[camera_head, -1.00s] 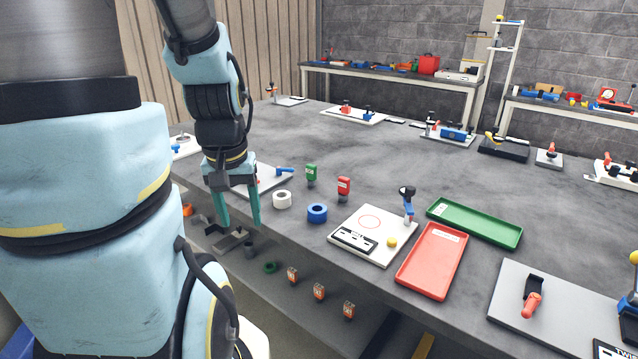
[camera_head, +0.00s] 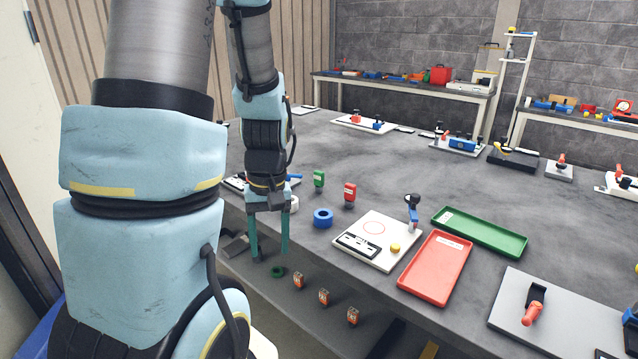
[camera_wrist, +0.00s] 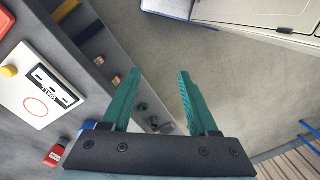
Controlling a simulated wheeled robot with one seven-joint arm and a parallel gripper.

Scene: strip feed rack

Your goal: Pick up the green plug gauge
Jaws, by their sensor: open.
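The green plug gauge (camera_head: 319,180) stands upright on the bench, with a green body and a dark lower end. It stands to the left of and behind a similar red gauge (camera_head: 350,193). My gripper (camera_head: 270,252) hangs with its teal fingers pointing down, in front of the bench's near edge, left of and nearer than the green gauge. The fingers are apart and empty. In the wrist view my gripper (camera_wrist: 160,78) has open fingers with only lower shelf and floor beyond them. I cannot make out the green gauge in the wrist view.
A white board (camera_head: 366,256), a red tray (camera_head: 436,268) and a green tray (camera_head: 480,232) lie to the right. Orange blocks (camera_head: 323,297) and a green ring (camera_head: 278,272) sit on the lower shelf.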

